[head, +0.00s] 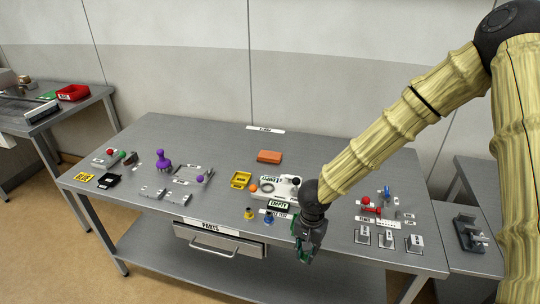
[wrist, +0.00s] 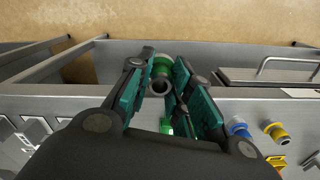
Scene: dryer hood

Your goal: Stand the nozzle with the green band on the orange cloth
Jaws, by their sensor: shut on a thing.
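My gripper (head: 304,252) is over the front edge of the table, pointing down. In the wrist view its green-padded fingers (wrist: 162,88) are shut on a nozzle with a green band (wrist: 161,66), whose dark round opening shows. In the head view the nozzle is mostly hidden by the fingers. A folded orange cloth (head: 269,156) lies toward the back middle of the table, apart from and behind my gripper.
A blue-banded nozzle (head: 268,219) and a yellow-banded nozzle (head: 248,214) stand left of my gripper. Grey switch blocks (head: 387,238) are at right. The back right is clear.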

